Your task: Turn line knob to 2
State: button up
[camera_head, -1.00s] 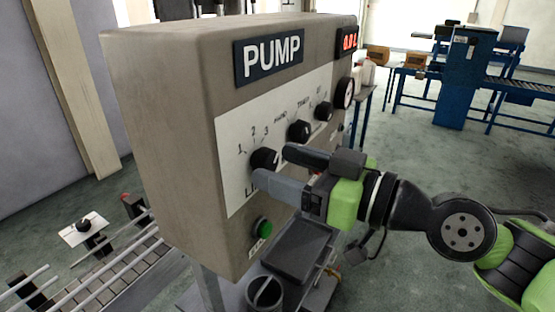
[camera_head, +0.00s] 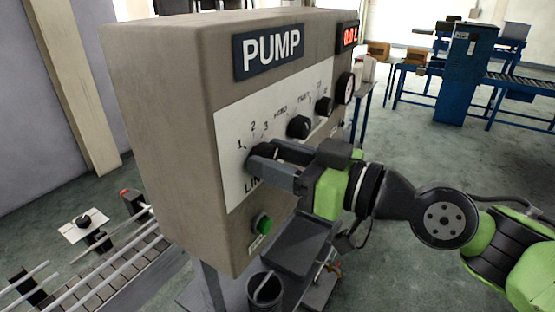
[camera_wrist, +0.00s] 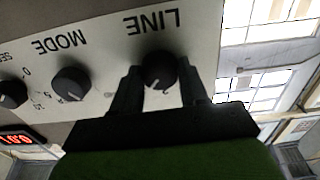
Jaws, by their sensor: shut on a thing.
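The line knob (camera_head: 262,153) is a round black knob on the white panel of the pump box (camera_head: 165,120), below the marks 1, 2 and 3. My gripper (camera_head: 262,160) is at the knob with one finger on each side of it. The wrist view shows the line knob (camera_wrist: 158,72) between the two dark fingers, under the upside-down word LINE. The gripper is shut on the knob. The fingers partly cover the knob in the head view, and I cannot tell which number it points to.
Two more black knobs, the mode knob (camera_head: 299,127) and another knob (camera_head: 324,106), sit up and right on the panel. A green button (camera_head: 263,224) is below. A grey tray (camera_head: 297,245) and a dark cup (camera_head: 265,289) stand under the box. A red display (camera_head: 349,36) is at top right.

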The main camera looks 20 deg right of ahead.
jog(key=shift+f+b, duration=0.15)
jog(key=shift+b, duration=0.25)
jog(key=n+b, duration=0.8)
jog(key=b, duration=0.3)
jog(key=shift+n, duration=0.4)
jog(key=o, duration=1.1)
jog(key=shift+c, duration=0.2)
jog(key=shift+s, duration=0.1)
